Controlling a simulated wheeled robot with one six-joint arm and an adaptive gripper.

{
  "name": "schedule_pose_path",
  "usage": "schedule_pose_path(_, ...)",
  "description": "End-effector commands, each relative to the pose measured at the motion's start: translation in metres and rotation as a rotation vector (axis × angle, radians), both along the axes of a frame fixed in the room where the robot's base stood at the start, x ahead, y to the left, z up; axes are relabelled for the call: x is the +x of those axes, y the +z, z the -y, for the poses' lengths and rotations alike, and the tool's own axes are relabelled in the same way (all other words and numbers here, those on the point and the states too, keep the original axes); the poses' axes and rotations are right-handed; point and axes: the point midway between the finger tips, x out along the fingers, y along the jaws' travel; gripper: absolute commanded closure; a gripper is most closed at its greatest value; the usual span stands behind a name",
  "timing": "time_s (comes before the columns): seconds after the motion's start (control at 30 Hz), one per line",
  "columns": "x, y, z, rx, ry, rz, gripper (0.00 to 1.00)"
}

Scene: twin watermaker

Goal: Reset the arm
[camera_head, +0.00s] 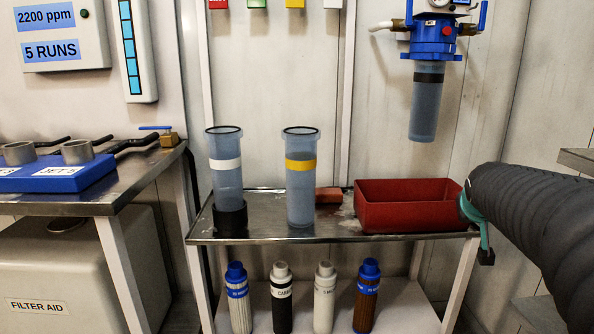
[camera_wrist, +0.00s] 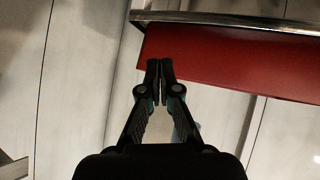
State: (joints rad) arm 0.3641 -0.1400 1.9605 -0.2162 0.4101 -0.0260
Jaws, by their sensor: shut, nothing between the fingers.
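My arm comes in from the right edge of the head view, its dark ribbed sleeve and teal part beside the red bin (camera_head: 405,218) on the metal bench (camera_head: 270,238). My gripper (camera_wrist: 160,64) shows in the wrist view with its two fingertips together and nothing between them. The fingertips overlap the edge of the red bin (camera_wrist: 230,58) in that view; I cannot tell whether they touch it.
Two clear housings stand on the bench, one with a white band (camera_head: 226,165) and one with a yellow band (camera_head: 300,180). Several filter cartridges (camera_head: 324,297) stand on the lower shelf. A blue-capped housing (camera_head: 427,100) hangs on the wall. A blue tray (camera_head: 50,180) sits on the left table.

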Motion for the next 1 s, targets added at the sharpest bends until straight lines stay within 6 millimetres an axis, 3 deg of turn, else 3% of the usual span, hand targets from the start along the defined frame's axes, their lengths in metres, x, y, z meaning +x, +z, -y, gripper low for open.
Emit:
schedule_pose_path(0.03,-0.024,-0.009,-0.021,0.047,0.000,-0.062,1.00)
schedule_pose_path(0.3,-0.158,-0.066,-0.121,0.256,0.030,-0.367,1.00)
schedule_pose_path(0.4,-0.206,-0.076,-0.154,0.303,0.065,-0.441,1.00)
schedule_pose_path(0.5,-0.238,-0.078,-0.178,0.321,0.111,-0.460,1.00)
schedule_pose_path(0.63,-0.257,-0.067,-0.195,0.307,0.173,-0.424,1.00)
schedule_pose_path(0.8,-0.263,-0.043,-0.208,0.287,0.230,-0.372,1.00)
schedule_pose_path(1.0,-0.262,-0.043,-0.210,0.285,0.242,-0.372,1.00)
